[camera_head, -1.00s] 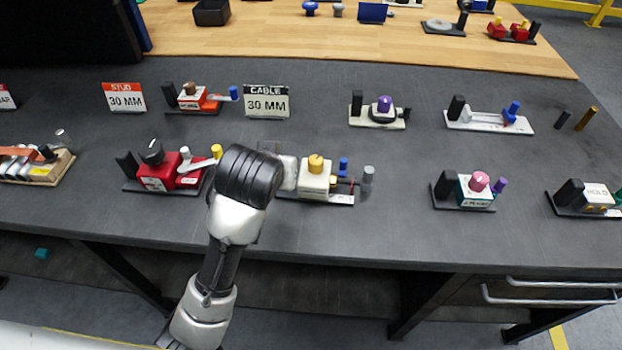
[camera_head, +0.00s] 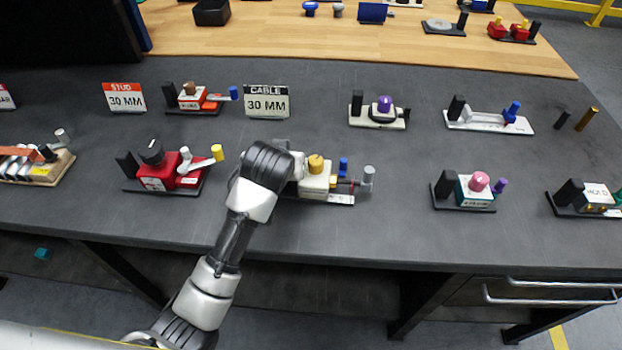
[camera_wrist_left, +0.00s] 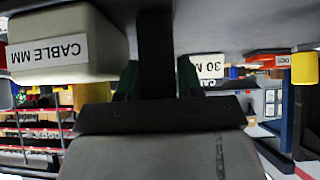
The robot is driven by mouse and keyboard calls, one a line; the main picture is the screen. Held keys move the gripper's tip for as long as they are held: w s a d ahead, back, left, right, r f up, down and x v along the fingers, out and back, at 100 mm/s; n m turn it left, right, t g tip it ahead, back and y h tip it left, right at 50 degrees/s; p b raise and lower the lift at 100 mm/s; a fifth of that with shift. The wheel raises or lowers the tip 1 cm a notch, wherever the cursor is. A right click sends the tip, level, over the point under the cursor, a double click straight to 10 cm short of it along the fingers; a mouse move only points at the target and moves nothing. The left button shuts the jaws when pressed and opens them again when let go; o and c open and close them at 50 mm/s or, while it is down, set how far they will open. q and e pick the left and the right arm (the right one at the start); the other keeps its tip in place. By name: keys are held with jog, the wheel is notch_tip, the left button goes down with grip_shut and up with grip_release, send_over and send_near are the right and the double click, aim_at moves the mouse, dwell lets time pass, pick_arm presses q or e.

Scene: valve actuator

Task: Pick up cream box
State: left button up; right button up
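The cream box (camera_head: 315,183) with a yellow knob sits on a dark base on the grey bench, in the middle of the head view. My left arm's black wrist covers its left end. In the left wrist view a cream block (camera_wrist_left: 62,45) labelled "CABLE MM" is at upper left, probably the same box. My left gripper (camera_wrist_left: 158,85) has its two dark fingers apart, with a black upright post (camera_wrist_left: 155,45) between them. Whether the fingers touch the post cannot be told. In the head view the fingers are hidden behind the wrist. My right gripper is not in view.
A red box fixture (camera_head: 170,172) stands left of my wrist. A "CABLE 30 MM" sign (camera_head: 267,102) stands behind it. A teal box fixture (camera_head: 465,190) is to the right, with free bench between it and the cream box. A cream fixture with a purple knob (camera_head: 378,112) is farther back.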

pick_arm(q)
grip_shut()
jog(key=shift+r, duration=0.1)
notch_tip(320, 180, up, 8)
jog(key=shift+r, duration=0.25)
jog(key=shift+f, duration=3.95)
